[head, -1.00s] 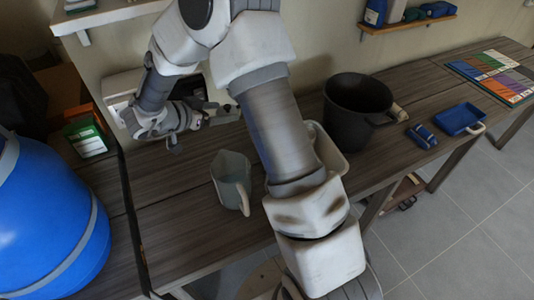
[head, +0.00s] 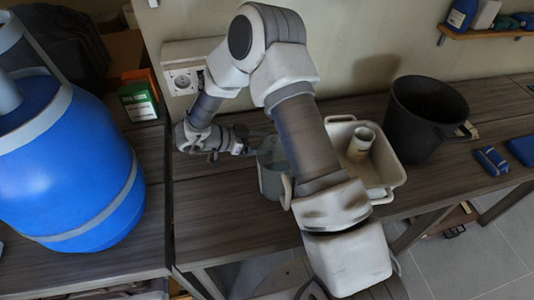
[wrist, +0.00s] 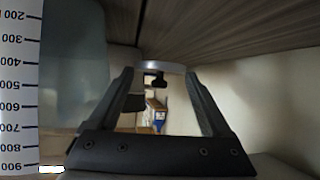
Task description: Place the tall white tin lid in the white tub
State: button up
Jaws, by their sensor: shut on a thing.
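My gripper (head: 243,146) is low over the table, left of the grey jug. In the wrist view my gripper (wrist: 160,74) is shut on a thin, pale round edge (wrist: 163,66), which looks like the tin lid seen edge-on. In the head view the lid is too small and hidden to make out. The white tub (head: 398,174) stands on the table right of my forearm, which hides its left part. A pale cylindrical tin (head: 361,144) stands upright inside the tub.
The grey jug (head: 271,180) stands close right of my gripper, partly behind my arm; its scale (wrist: 20,90) fills the left of the wrist view. A black bucket (head: 425,115) stands right of the tub. A large blue container (head: 70,165) is at left. Table front left is clear.

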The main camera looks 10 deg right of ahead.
jog(key=shift+f+b, duration=0.55)
jog(key=shift+f, duration=1.7)
jog(key=shift+f, duration=0.2)
jog(key=o, duration=1.1)
